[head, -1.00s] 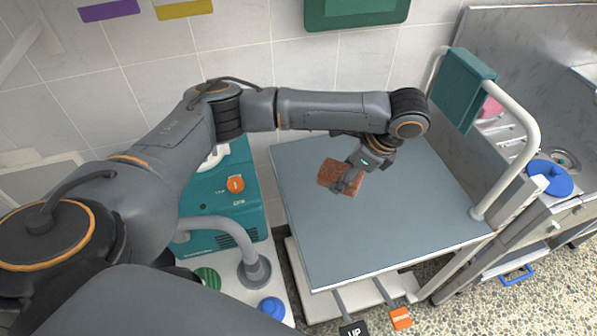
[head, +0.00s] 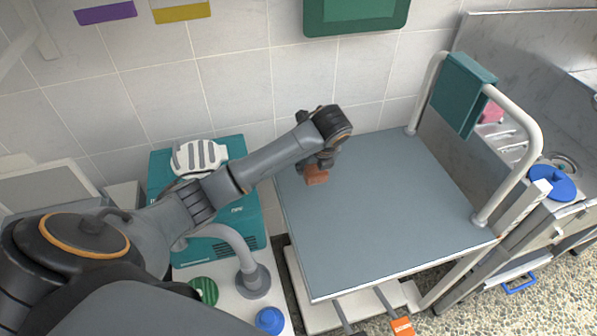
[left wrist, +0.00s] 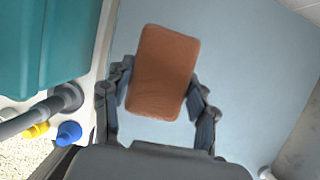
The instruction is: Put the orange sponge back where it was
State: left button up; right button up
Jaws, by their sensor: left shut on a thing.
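The orange sponge (head: 316,175) is a brownish-orange block held above the far left part of the grey-blue table top (head: 380,225). My left gripper (head: 312,168) is shut on it. In the left wrist view the sponge (left wrist: 165,72) sits between the two fingers of my left gripper (left wrist: 158,100), slightly tilted, with the table top (left wrist: 230,60) behind it. In the head view the arm hides part of the gripper. My right gripper is not in view.
A teal machine (head: 240,212) stands left of the table on a white cart with a curved grey rail (head: 240,245). A sink with a pink item (head: 492,110) and a blue lid (head: 552,182) is farther right. Most of the table top is bare.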

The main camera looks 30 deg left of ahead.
pick_arm(q)
send_over(297, 176)
jog(key=d, duration=0.1)
jog(key=f, duration=0.5)
jog(key=s+f, duration=0.1)
jog(key=f, duration=0.1)
jog(key=shift+d+f, duration=0.15)
jog(key=shift+f, duration=1.5)
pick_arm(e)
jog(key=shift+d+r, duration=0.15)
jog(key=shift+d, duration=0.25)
pick_arm(q)
jog(key=shift+f, duration=0.1)
jog(key=o, duration=1.2)
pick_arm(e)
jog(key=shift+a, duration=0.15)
pick_arm(q)
jog(key=shift+r, duration=0.2)
jog(key=v, duration=1.2)
jog(key=shift+w, duration=0.1)
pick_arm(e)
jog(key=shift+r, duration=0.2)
